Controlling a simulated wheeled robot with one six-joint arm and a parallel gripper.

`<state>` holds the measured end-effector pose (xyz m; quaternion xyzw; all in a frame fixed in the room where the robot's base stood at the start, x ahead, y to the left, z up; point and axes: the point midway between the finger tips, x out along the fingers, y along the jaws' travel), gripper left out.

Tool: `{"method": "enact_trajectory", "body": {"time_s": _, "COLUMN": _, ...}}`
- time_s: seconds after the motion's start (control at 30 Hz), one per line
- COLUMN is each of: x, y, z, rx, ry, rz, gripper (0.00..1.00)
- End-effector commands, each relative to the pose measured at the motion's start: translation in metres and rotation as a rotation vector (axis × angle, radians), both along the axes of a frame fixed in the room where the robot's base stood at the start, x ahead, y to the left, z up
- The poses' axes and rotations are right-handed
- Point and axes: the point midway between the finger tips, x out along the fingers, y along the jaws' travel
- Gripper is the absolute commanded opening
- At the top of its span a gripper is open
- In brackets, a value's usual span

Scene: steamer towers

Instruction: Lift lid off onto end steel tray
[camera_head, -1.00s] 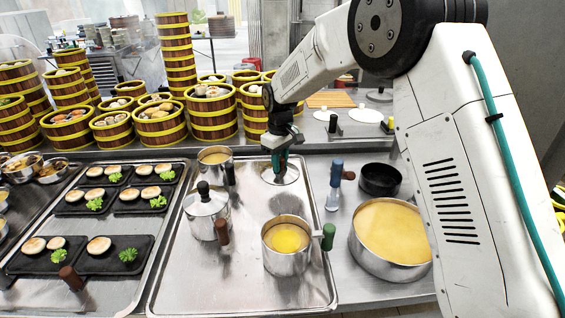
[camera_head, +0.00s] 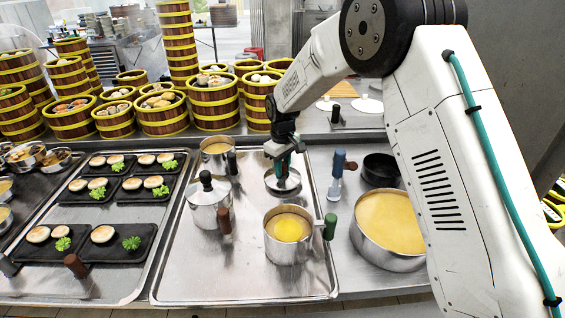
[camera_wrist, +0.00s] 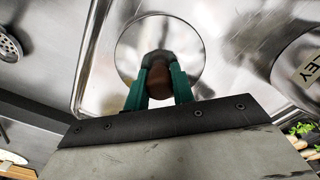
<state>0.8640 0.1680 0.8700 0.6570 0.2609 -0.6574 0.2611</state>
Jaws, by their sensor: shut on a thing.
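My gripper (camera_head: 282,168) points down over the steel tray (camera_head: 235,268) in the head view. It is shut on the dark brown knob (camera_wrist: 152,68) of a round steel lid (camera_head: 287,187). In the wrist view the two green fingers stand on either side of the knob, and the shiny lid (camera_wrist: 186,50) spreads out around it. The lid lies flat, behind the open pot of yellow liquid (camera_head: 288,252). I cannot tell whether it touches the tray or is a little above it.
A lidded steel pot (camera_head: 208,212) stands left of the lid, and a smaller open pot (camera_head: 216,166) behind it. On the right are a blue-handled tool (camera_head: 336,175), a dark round pan (camera_head: 381,170) and a large soup pot (camera_head: 389,250). Bamboo steamers (camera_head: 213,105) line the back.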

Motion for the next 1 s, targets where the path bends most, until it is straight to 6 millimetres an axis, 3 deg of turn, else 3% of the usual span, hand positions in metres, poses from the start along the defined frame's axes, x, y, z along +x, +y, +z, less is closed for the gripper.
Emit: {"method": "enact_trajectory", "body": {"time_s": 1.0, "x": 0.0004, "y": 0.0001, "z": -0.009, "rx": 0.0, "ry": -0.001, "rz": 0.0, "gripper": 0.0}}
